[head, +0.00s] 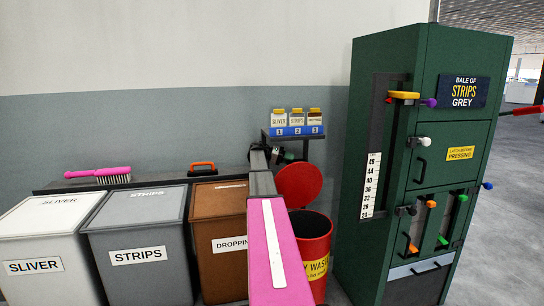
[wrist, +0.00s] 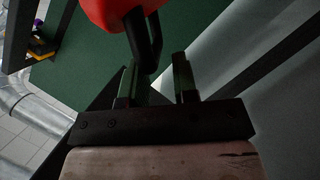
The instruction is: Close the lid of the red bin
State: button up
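The red bin (head: 319,222) stands open between my arm and the green press in the head view, with a yellow band on its front. Its round red lid (head: 298,184) is tilted up at the back of the bin. My gripper (head: 289,156) is small and dark just above the lid's top edge. In the wrist view my gripper (wrist: 157,80) has its two fingers apart. A red part (wrist: 108,12), apparently the lid, hangs at the top with a black handle (wrist: 148,42) reaching down between the fingers. I see a gap beside the handle. My arm hides the bin's left side.
The green press (head: 385,240) stands close right of the bin. Lidded bins marked sliver (head: 45,245), strips (head: 140,245) and dropping (head: 218,225) stand left. A shelf with a blue jar tray (head: 296,131) is above the lid. Open floor lies at far right.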

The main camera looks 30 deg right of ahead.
aim_at(298, 168)
jog(key=s+a+f+m+t, duration=0.25)
jog(key=s+f, duration=0.25)
jog(key=s, duration=0.6)
jog(key=s+a+f+m+t, duration=0.2)
jog(key=s+a+f+m, duration=0.2)
jog(key=s, duration=0.8)
jog(key=w+d+r+n, duration=0.1)
jog(key=w+r, duration=0.1)
jog(key=w, duration=0.2)
jog(key=w+d+r+n+g, duration=0.1)
jog(key=w+d+r, duration=0.1)
jog(key=w+r, duration=0.1)
jog(key=w+d+r+n+g, duration=0.1)
jog(key=w+r, duration=0.1)
jog(key=w, duration=0.3)
jog(key=shift+w+d+r, duration=0.3)
jog(key=shift+w+r, duration=0.05)
jog(key=w+d+n+g, duration=0.3)
jog(key=w+n, duration=0.1)
jog(key=w, duration=0.6)
jog(key=r+v, duration=0.1)
jog(key=v, duration=0.9)
jog(key=shift+s, duration=0.3)
jog(key=shift+a+r+m+t, duration=0.1)
jog(key=shift+a+m+t, duration=0.05)
jog(key=shift+m+t, duration=0.1)
